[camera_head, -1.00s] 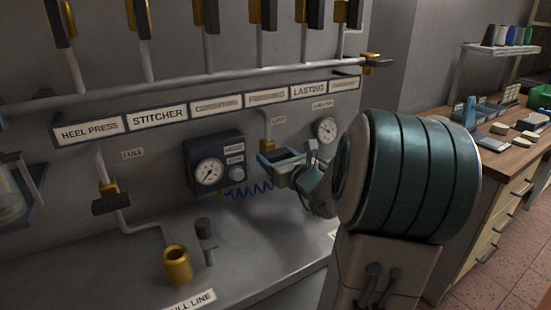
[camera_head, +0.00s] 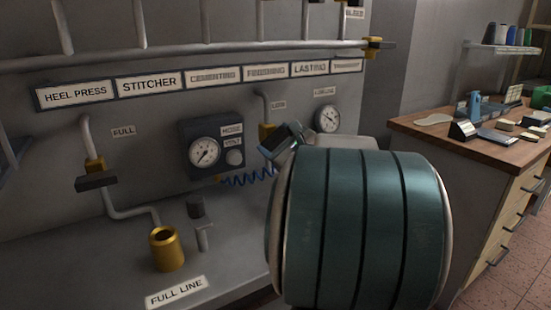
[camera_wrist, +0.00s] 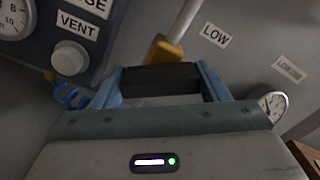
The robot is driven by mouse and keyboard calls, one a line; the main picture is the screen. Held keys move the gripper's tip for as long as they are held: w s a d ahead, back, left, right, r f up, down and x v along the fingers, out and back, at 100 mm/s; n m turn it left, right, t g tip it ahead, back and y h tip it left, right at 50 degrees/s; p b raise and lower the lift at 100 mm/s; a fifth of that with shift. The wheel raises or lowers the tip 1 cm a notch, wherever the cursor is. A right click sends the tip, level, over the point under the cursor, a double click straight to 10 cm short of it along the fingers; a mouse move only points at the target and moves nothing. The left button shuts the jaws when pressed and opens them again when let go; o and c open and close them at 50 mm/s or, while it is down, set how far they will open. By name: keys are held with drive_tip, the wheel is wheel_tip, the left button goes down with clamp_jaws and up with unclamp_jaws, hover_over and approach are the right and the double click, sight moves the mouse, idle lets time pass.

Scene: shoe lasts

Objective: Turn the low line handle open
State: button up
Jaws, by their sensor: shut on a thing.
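The low line valve has a brass body (camera_head: 266,131) under a grey pipe, left of the LOW label (camera_head: 279,105). In the wrist view its brass body (camera_wrist: 163,51) sits just beyond my fingers, with the LOW label (camera_wrist: 216,36) to its right. The black handle (camera_wrist: 160,79) lies crosswise between my two blue fingers. My gripper (camera_wrist: 162,80) is shut on this handle. In the head view my gripper (camera_head: 282,146) is at the valve, and the handle is mostly hidden by the fingers and wrist.
A gauge box (camera_head: 212,147) with a blue coiled hose (camera_head: 248,178) is close on the left. A round gauge (camera_head: 327,119) is close on the right. The FULL valve (camera_head: 95,172) has its black handle crosswise. A brass cup (camera_head: 166,249) stands on the ledge below.

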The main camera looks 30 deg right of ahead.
drive_tip(key=n+b, duration=0.2)
drive_tip(key=b, duration=0.1)
drive_tip(key=f+n+b, duration=0.1)
drive_tip(key=b, duration=0.2)
drive_tip(key=shift+a+n, duration=0.1)
drive_tip(key=shift+n, duration=0.3)
drive_tip(key=n+b, duration=0.3)
drive_tip(key=b, duration=0.3)
drive_tip(key=shift+r+n, duration=0.1)
drive_tip(key=shift+n, duration=0.2)
drive_tip(key=n+b, duration=0.2)
drive_tip(key=b, duration=0.1)
drive_tip(key=shift+r+n+b, duration=0.15)
drive_tip(key=shift+n+b, duration=0.2)
drive_tip(key=shift+n, duration=0.05)
drive_tip(key=shift+r+n+b, duration=0.15)
drive_tip(key=shift+n+b, duration=0.45)
drive_tip(key=shift+b, duration=0.1)
drive_tip(key=shift+r, duration=0.1)
drive_tip(key=o, duration=1)
